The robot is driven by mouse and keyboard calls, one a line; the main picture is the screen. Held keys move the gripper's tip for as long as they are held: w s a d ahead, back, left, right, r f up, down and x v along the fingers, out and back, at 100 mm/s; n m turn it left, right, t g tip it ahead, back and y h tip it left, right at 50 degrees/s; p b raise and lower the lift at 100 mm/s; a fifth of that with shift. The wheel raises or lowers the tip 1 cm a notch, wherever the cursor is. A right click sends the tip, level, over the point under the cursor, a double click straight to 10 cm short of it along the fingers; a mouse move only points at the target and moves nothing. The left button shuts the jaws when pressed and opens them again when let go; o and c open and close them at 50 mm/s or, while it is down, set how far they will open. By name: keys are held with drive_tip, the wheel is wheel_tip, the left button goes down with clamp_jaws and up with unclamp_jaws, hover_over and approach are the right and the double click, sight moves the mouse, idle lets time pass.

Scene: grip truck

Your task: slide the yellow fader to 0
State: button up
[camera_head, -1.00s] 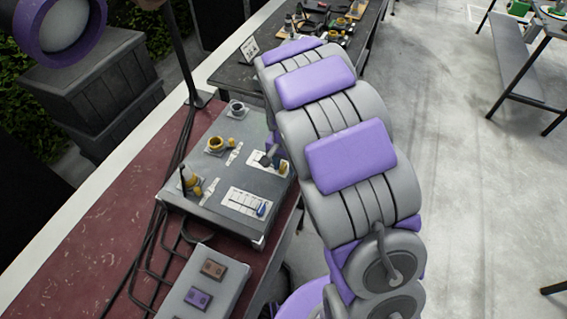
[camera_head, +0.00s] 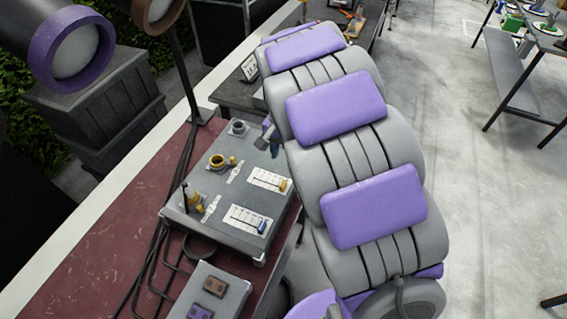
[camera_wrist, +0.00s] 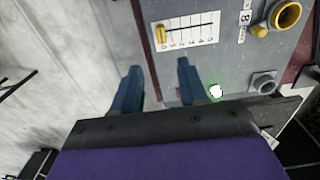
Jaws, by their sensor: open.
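The yellow fader (camera_wrist: 160,35) is at the left end of its white scale plate (camera_wrist: 190,32) in the wrist view, beside the mark that looks like 0. In the head view the yellow fader (camera_head: 283,185) is at the right end of its plate. My gripper (camera_wrist: 158,68) is open, its two blue-grey fingers apart with nothing between them. The fingertips are below the plate in the wrist view, apart from the fader. In the head view part of my gripper (camera_head: 266,137) shows past the plate's far side; my arm hides the rest.
A blue fader (camera_head: 262,226) sits on a second plate nearer in the head view. The grey console also bears a yellow ring-shaped knob (camera_head: 217,161), a yellow lever (camera_head: 193,203) and a grey knob (camera_head: 239,127). A smaller box with two switches (camera_head: 214,287) is closer.

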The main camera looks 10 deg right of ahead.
wheel_tip(320, 180, up, 4)
drive_tip(key=shift+f, duration=0.15)
drive_tip(key=shift+s+d, duration=0.1)
idle(0.5)
drive_tip(key=s+d+r+n+g, duration=0.1)
drive_tip(key=s+d+n, duration=0.1)
drive_tip(key=s, duration=1.4)
drive_tip(key=s+d+r+n, duration=0.1)
drive_tip(key=s+n, duration=0.3)
drive_tip(key=s, duration=1.2)
drive_tip(key=shift+s+d+r+n+g, duration=0.25)
drive_tip(key=shift+d+r+n+g, duration=0.15)
drive_tip(key=shift+d, duration=0.05)
